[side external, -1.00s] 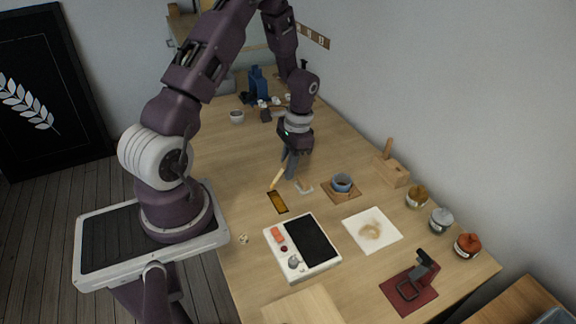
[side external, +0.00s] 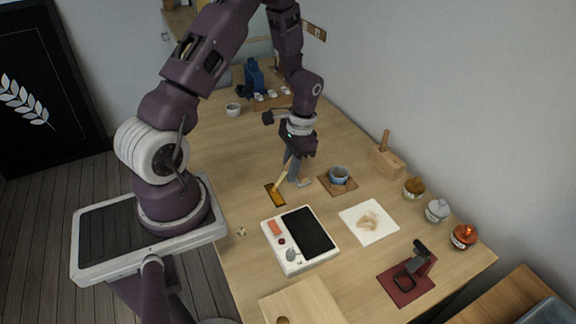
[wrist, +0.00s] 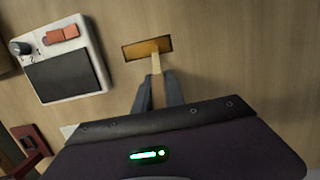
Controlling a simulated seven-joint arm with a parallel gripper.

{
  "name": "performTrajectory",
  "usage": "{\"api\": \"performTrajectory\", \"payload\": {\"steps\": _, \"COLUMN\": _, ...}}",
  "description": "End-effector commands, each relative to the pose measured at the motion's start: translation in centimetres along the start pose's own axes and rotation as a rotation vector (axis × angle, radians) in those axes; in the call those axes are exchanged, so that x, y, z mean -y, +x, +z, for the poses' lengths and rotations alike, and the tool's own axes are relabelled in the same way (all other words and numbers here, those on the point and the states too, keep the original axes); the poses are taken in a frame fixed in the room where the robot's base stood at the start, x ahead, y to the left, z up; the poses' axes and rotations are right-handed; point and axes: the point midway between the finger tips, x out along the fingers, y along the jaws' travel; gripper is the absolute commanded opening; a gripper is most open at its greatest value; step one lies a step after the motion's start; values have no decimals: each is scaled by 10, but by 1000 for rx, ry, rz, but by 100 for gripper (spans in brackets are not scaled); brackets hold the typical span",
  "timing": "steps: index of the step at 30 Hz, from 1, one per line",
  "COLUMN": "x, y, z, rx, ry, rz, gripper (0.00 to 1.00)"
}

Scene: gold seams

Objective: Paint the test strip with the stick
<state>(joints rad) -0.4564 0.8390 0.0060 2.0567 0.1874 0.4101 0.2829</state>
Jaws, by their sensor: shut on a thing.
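The test strip (side external: 275,195) is a small amber-gold rectangle with a dark border, lying flat on the wooden table. It also shows near the top middle of the wrist view (wrist: 148,48). My gripper (side external: 289,175) is shut on a thin pale stick (side external: 281,180), which slants down toward the strip. In the wrist view the stick (wrist: 156,65) runs from between the fingers (wrist: 157,88) to the strip's near edge. Its tip appears at or just over the strip; I cannot tell whether it touches.
A white device with a black panel (side external: 309,230) lies in front of the strip. A blue cup (side external: 339,175) on a brown mat and a small pale rest (side external: 305,182) are at the right. A white stained sheet (side external: 368,222), several jars and a red stand (side external: 407,285) lie further right.

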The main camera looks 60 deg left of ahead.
Motion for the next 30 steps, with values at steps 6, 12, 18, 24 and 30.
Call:
{"api": "performTrajectory", "payload": {"steps": 6, "x": -4, "y": -1, "z": 0, "rx": 0, "ry": -2, "rz": 1, "gripper": 0}}
{"api": "performTrajectory", "payload": {"steps": 12, "x": 8, "y": 1, "z": 0, "rx": 1, "ry": -1, "rz": 1, "gripper": 0}}
{"api": "performTrajectory", "payload": {"steps": 18, "x": 19, "y": 1, "z": 0, "rx": -1, "ry": 0, "rz": 0, "gripper": 0}}
{"api": "performTrajectory", "payload": {"steps": 24, "x": 31, "y": 0, "z": 0, "rx": 1, "ry": -1, "rz": 0, "gripper": 0}}
{"api": "performTrajectory", "payload": {"steps": 30, "x": 34, "y": 0, "z": 0, "rx": 1, "ry": 0, "rz": 1, "gripper": 0}}
